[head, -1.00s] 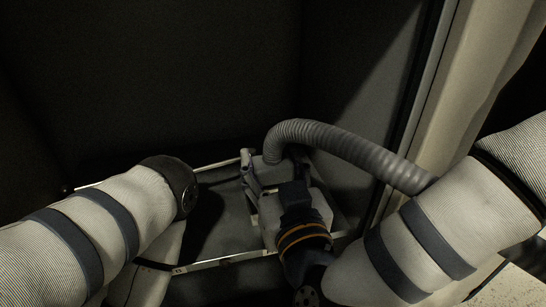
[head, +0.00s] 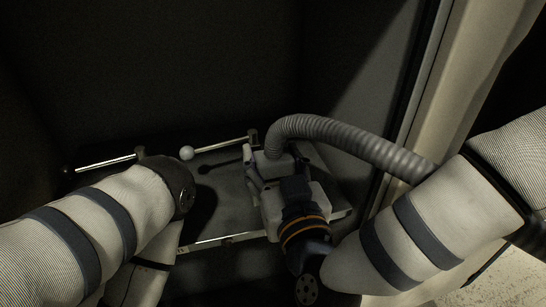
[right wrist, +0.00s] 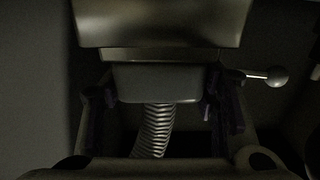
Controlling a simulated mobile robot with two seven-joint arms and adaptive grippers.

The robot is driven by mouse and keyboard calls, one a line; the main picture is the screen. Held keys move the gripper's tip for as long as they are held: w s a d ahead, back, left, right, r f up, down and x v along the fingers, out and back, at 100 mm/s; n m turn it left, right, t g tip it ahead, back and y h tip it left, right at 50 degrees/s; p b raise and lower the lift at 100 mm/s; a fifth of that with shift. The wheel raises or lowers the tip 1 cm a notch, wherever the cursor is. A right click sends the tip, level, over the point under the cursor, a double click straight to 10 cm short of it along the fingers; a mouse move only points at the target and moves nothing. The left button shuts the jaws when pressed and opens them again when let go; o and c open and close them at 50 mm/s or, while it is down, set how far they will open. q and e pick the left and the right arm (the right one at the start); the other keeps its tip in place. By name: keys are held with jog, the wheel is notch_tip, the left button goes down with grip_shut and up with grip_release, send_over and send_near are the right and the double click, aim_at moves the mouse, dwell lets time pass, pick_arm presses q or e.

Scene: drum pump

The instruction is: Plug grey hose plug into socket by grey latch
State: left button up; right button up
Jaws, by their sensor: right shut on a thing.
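My right gripper (head: 262,180) is shut on the grey hose plug (head: 272,162), a pale grey block at the end of the ribbed grey hose (head: 345,146). In the right wrist view the grey block of the plug (right wrist: 156,82) sits between the two fingers, with the hose (right wrist: 155,130) below it. A light ball knob (head: 187,153) stands left of the plug, apart from it; a ball on a short rod (right wrist: 277,76) shows right of the plug in the right wrist view. I cannot tell whether it belongs to the grey latch. I cannot make out the socket. My left gripper is out of sight.
A pale metal rail (head: 107,162) runs along the back of a low grey surface, and another edge (head: 222,240) lies at its front. Dark walls (head: 160,70) enclose the back. A pale upright post (head: 440,90) stands close to the right arm and hose.

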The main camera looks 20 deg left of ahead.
jog(key=shift+r, duration=0.1)
jog(key=o, duration=1.4)
jog(key=shift+c, duration=0.2)
jog(key=shift+s, duration=0.15)
